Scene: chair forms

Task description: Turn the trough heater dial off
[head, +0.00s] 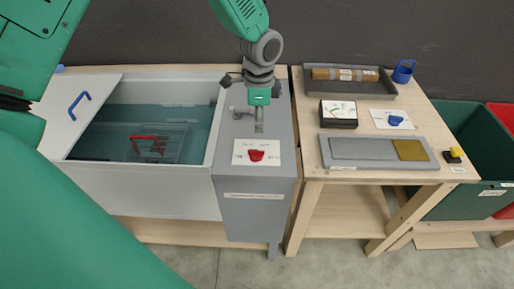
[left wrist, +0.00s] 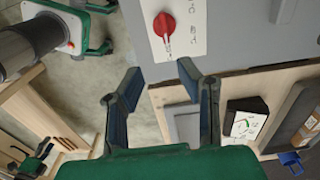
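The red dial (head: 256,155) sits on a white marked plate (head: 243,146) on top of the grey heater housing (head: 255,202) at the trough's right end. It shows large in the left wrist view (left wrist: 165,27), its pointer turned toward the plate's printed marks, which are too small to read. My left gripper (head: 260,128) points down just behind the dial, apart from it. In the left wrist view its two fingers (left wrist: 162,76) are spread, with nothing between them. A small dark green and black part at that view's lower left may be my right gripper; its fingers are unclear.
The water trough (head: 140,190) holds a basket with a red handle (head: 147,142); a white lid (head: 75,112) lies at its left. The wooden table (head: 440,135) at right carries a meter (head: 338,113), a blue knob (head: 396,120) and a grey tray (head: 335,88).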

